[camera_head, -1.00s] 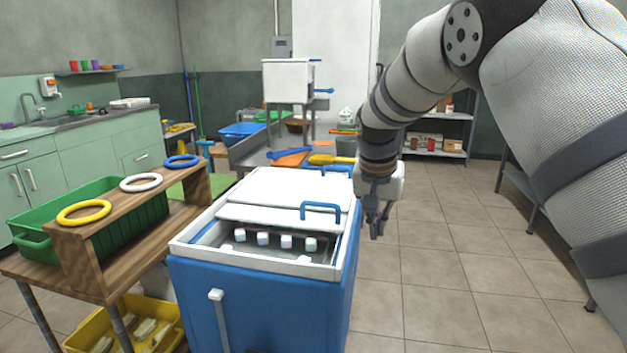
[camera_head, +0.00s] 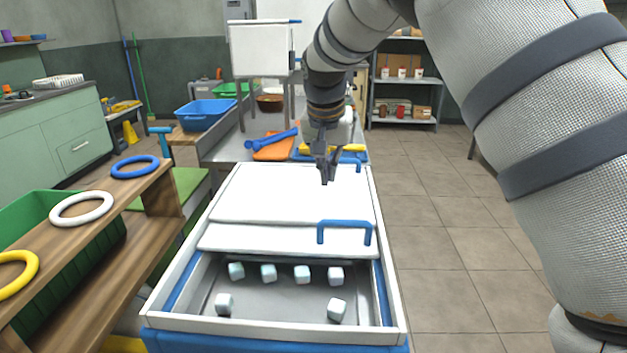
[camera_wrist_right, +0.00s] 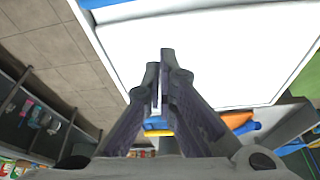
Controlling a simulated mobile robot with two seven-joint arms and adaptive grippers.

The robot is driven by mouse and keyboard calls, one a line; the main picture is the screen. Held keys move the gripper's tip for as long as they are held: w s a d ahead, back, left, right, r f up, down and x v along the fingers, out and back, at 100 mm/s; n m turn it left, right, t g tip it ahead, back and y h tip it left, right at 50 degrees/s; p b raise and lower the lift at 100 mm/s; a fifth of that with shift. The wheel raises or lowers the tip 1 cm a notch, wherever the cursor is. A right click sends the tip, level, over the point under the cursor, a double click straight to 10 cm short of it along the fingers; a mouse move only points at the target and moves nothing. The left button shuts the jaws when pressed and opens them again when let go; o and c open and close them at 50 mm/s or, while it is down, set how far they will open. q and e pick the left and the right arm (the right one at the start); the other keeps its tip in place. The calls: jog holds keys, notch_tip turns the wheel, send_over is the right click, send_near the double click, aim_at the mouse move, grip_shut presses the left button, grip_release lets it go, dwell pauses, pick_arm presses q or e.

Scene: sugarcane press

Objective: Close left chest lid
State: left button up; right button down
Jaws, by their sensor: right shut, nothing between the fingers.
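The chest (camera_head: 399,318) is blue with a white rim. Its near white lid (camera_head: 270,238) has a blue handle (camera_head: 344,226) near its right end. Its far white lid (camera_head: 285,195) lies behind, with a blue handle partly hidden by my right gripper (camera_head: 327,180). The near end of the chest is uncovered, showing several whitish cubes (camera_head: 302,274) inside. My right gripper is shut and empty over the back part of the far lid, beyond the near handle. In the right wrist view its fingers (camera_wrist_right: 165,62) point across a white lid surface (camera_wrist_right: 215,60). My left gripper is out of view.
A wooden rack (camera_head: 95,230) with yellow, white and blue rings stands left of the chest, beside a green crate (camera_head: 35,210). A counter with a blue tool (camera_head: 270,139) and orange board is behind. Tiled floor (camera_head: 440,240) is clear to the right.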

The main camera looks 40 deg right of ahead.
jog(key=x, duration=0.8)
jog(key=shift+s+f+b, duration=0.1)
jog(key=shift+f+b, duration=0.1)
jog(key=shift+b, duration=0.2)
jog(key=shift+s+a+f, duration=0.1)
jog(key=shift+s+a, duration=0.05)
jog(key=shift+s+a+r+p, duration=0.25)
jog(key=shift+s+a+p, duration=0.15)
jog(key=shift+a, duration=0.1)
jog(key=shift+s+a+r+p, duration=0.25)
jog(key=shift+s+a+p, duration=0.1)
jog(key=shift+a, duration=0.1)
jog(key=shift+s+a+f, duration=0.15)
jog(key=shift+s+a, duration=0.15)
jog(key=shift+a, duration=0.05)
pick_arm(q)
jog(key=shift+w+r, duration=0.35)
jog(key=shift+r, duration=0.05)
pick_arm(e)
jog(key=shift+f, duration=0.2)
